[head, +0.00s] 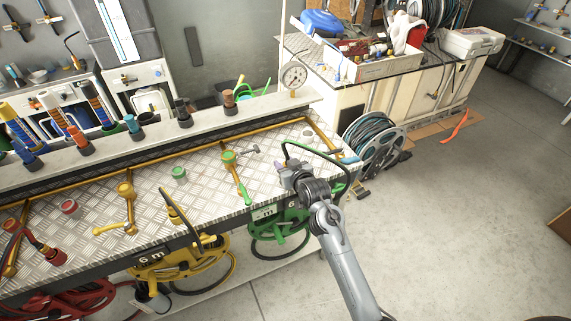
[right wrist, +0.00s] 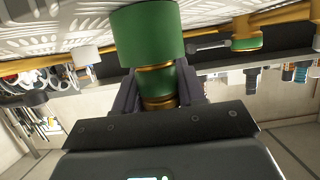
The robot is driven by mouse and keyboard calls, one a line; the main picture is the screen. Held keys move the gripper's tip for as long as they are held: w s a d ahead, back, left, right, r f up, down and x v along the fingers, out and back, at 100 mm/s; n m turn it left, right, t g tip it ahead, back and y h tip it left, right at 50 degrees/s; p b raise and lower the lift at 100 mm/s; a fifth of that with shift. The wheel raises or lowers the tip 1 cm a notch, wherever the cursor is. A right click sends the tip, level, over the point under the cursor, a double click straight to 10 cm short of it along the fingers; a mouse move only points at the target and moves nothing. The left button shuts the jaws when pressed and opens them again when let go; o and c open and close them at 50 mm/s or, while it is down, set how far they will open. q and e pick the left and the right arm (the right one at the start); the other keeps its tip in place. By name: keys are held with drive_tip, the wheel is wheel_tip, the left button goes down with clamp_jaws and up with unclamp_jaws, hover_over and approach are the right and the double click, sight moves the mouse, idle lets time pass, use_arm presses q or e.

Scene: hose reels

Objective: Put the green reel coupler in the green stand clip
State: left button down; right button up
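My right gripper (head: 285,172) is above the right end of the bench, near the green reel (head: 282,232). In the right wrist view, the gripper (right wrist: 157,88) is shut on the green reel coupler (right wrist: 148,38), a green cylinder with brass rings, standing out past the fingers. In the head view the coupler is mostly hidden by the gripper, and a green hose loops beside it. A short green-topped holder (head: 178,173) stands on the plate, left of the gripper; I cannot tell if it is the green stand clip. My left gripper is not in view.
A yellow pipe tap with a green ring (head: 228,157) stands between the holder and my gripper. A yellow tap (head: 125,190) and a red-topped holder (head: 68,207) are further left. A raised shelf (head: 160,132) with several nozzles and a gauge (head: 294,75) runs behind.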

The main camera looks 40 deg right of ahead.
drive_tip(key=o, duration=0.4)
drive_tip(key=shift+o, duration=0.2)
drive_tip(key=shift+r, duration=0.15)
drive_tip(key=shift+s+r, duration=0.15)
drive_tip(key=p+v, duration=0.2)
drive_tip(key=v, duration=0.9)
drive_tip(key=s+a+f+n+g+y, duration=0.1)
drive_tip(key=s+a+f+g, duration=0.2)
drive_tip(key=s, duration=0.6)
drive_tip(key=s+a+f+n+g+y, duration=0.1)
drive_tip(key=s+a+f+n+g, duration=0.1)
drive_tip(key=s+a+f, duration=0.3)
drive_tip(key=s+a+f+n+g+y, duration=0.1)
drive_tip(key=s+a+f+g, duration=0.3)
drive_tip(key=s+a, duration=0.3)
drive_tip(key=s+g, duration=0.1)
drive_tip(key=s, duration=0.4)
drive_tip(key=shift+s+a+f+n+y, duration=0.2)
drive_tip(key=shift+s+n+y, duration=0.1)
drive_tip(key=shift+n, duration=0.1)
drive_tip(key=shift+r, duration=0.1)
